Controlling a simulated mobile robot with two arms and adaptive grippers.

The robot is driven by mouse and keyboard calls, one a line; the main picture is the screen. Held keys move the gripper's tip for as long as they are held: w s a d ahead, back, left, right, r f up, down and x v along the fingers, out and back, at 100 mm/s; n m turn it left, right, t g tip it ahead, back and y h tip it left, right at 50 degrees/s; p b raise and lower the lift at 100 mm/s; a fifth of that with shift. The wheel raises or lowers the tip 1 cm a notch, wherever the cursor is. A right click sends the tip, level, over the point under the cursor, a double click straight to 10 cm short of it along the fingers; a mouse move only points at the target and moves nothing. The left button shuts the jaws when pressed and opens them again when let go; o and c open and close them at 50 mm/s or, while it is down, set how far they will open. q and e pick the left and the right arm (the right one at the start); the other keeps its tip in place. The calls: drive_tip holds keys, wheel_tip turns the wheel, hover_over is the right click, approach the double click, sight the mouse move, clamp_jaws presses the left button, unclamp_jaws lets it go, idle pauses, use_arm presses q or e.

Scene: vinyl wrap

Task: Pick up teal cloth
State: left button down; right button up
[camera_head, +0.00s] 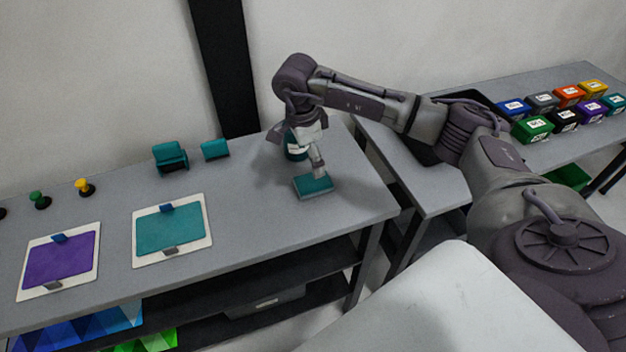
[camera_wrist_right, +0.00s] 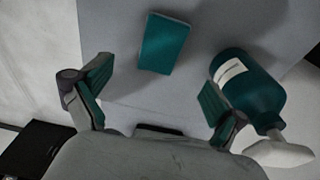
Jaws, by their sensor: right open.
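The teal cloth (camera_head: 313,187) is a small flat teal block lying on the grey table near its right end. In the right wrist view the teal cloth (camera_wrist_right: 165,43) lies on the table beyond the fingertips, between their lines. My right gripper (camera_head: 317,168) points down just above the cloth in the head view. In the wrist view my right gripper (camera_wrist_right: 152,95) has its two teal-padded fingers spread wide, with nothing between them. A teal bottle (camera_wrist_right: 252,88) with a white label and pale nozzle stands close beside the right-hand finger. My left gripper is not in view.
The grey table (camera_head: 245,222) also holds a teal-sheeted board (camera_head: 168,230), a purple-sheeted board (camera_head: 60,262), a teal holder (camera_head: 170,157) and a teal block (camera_head: 215,149). The bottle (camera_head: 296,148) is partly hidden behind my gripper. Several coloured boxes (camera_head: 533,128) stand on the right table.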

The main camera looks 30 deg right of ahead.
sight(313, 180)
wheel_tip(313, 180, down, 2)
drive_tip(key=shift+d+f, duration=0.1)
drive_tip(key=shift+f, duration=0.15)
drive_tip(key=shift+f+p, duration=0.3)
drive_tip(key=shift+p, duration=0.25)
wheel_tip(313, 180, down, 4)
drive_tip(key=shift+d+r+p, duration=0.15)
drive_tip(key=shift+p, duration=0.8)
drive_tip(key=shift+f, duration=0.45)
drive_tip(key=c, duration=1.1)
